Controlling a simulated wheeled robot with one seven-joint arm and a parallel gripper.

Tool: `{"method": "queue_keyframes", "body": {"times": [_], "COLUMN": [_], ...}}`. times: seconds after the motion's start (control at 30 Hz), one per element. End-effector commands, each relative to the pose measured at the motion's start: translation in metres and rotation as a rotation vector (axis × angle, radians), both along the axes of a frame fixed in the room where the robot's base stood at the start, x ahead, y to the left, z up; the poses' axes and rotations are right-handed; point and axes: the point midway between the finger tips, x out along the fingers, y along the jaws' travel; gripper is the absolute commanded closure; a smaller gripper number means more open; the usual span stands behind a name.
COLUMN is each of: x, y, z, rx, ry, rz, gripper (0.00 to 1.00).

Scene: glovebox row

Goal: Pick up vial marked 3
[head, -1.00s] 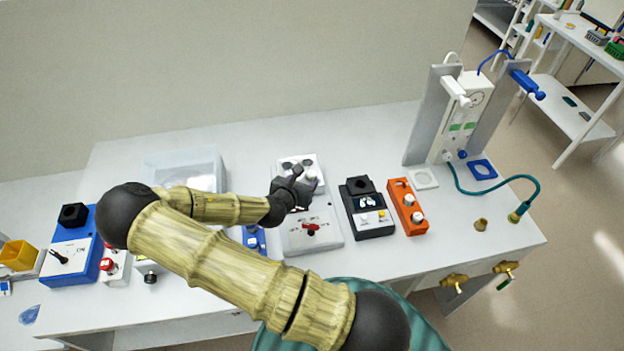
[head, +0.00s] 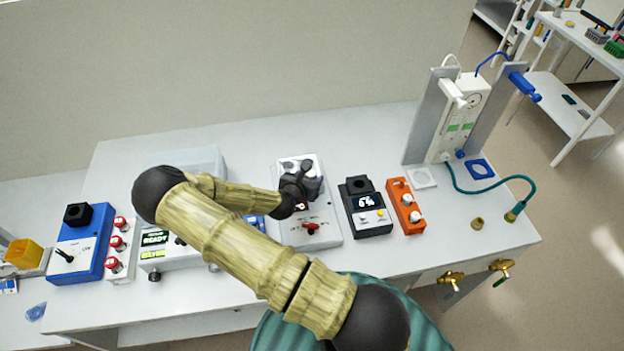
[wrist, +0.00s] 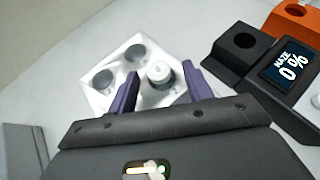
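A white rack (wrist: 140,62) with several round grey-topped items, which look like vials, lies ahead of my gripper in the wrist view. In the head view this rack (head: 288,163) sits at the back of a grey device and is partly covered by my gripper (head: 308,187). One pale-topped vial (wrist: 160,74) stands between the two purple fingers of my gripper (wrist: 160,76). The fingers are apart, and I cannot see them pressing on it. Two darker grey tops sit to its left and behind.
A black device (head: 366,208) with a lit display and an orange box (head: 405,206) stand to the right of the rack. A clear bin (head: 190,160) stands left, behind my arm. A grey device (head: 312,234) with a red knob lies in front.

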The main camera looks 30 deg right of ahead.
Motion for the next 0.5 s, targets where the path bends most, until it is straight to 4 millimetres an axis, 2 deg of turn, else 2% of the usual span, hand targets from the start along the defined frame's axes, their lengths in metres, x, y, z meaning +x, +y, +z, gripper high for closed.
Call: {"method": "queue_keyframes", "body": {"times": [0.03, 0.23, 0.5], "x": [0.0000, 0.0000, 0.0002], "y": [0.0000, 0.0000, 0.0002], "z": [0.0001, 0.0001, 0.0009], "rx": [0.000, 0.000, 0.000], "ry": [0.000, 0.000, 0.000], "rz": [0.000, 0.000, 0.000], "gripper": [0.59, 0.97, 0.97]}}
